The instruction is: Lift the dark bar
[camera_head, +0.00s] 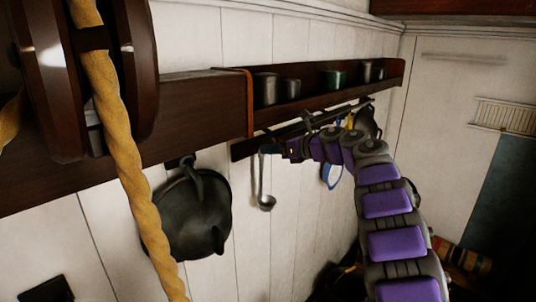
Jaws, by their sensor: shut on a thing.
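A long, thin dark bar (318,121) runs at a slant just below the wooden shelf, in front of the wall. My gripper (277,149) is at the end of my purple and grey arm, under the left part of the bar. It is small and dark here; it is shut on the bar, though the exact contact is hard to see. A metal ladle (264,199) hangs right beside my gripper.
The shelf (250,102) holds several metal cups (266,89). A black pot (194,214) hangs on the white wall. A dark pan (368,122) and a blue-white utensil (331,174) hang behind my arm. A thick rope (125,165) hangs close at left.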

